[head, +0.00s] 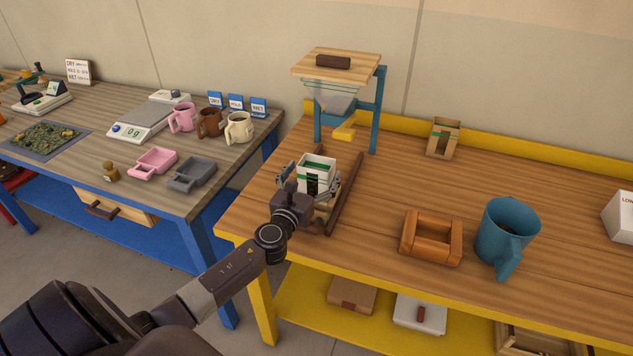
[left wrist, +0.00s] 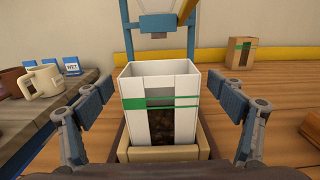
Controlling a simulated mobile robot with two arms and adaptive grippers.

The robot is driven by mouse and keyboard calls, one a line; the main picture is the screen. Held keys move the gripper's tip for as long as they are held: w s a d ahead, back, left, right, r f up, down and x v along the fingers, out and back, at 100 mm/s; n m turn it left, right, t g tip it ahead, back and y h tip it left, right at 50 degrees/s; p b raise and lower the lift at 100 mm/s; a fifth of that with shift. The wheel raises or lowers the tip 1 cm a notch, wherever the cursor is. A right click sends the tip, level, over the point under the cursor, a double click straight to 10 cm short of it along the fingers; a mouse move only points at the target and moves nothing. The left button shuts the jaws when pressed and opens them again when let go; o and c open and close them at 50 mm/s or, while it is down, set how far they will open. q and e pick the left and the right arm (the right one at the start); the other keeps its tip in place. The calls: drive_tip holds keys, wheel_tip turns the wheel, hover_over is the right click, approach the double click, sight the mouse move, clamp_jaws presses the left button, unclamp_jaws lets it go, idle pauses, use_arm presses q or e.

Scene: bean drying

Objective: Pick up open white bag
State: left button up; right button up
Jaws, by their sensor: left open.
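The open white bag (head: 317,168) stands upright near the left end of the yellow-edged wooden table. It has a green stripe and a dark window, and dark contents show through the window in the left wrist view (left wrist: 180,95). It sits on a small wooden stand (left wrist: 133,154) between wooden rails. My left gripper (head: 308,180) is open around the bag. In the left wrist view its fingers (left wrist: 168,115) are on either side, with gaps between them and the bag. My right gripper is not in view.
A blue-framed hopper stand (head: 378,90) rises just behind the bag. A brown bag (head: 443,138) stands at the back. A wooden frame (head: 408,240) and a blue pitcher (head: 492,235) are to the right. The left table holds mugs (head: 238,127) and a scale (head: 140,125).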

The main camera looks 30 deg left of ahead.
use_arm(q)
drive_tip(key=shift+x, duration=0.8)
drive_tip(key=shift+w+a+f, duration=0.1)
drive_tip(key=shift+w, duration=0.4)
drive_tip(key=c, duration=1.6)
drive_tip(key=shift+c, duration=0.6)
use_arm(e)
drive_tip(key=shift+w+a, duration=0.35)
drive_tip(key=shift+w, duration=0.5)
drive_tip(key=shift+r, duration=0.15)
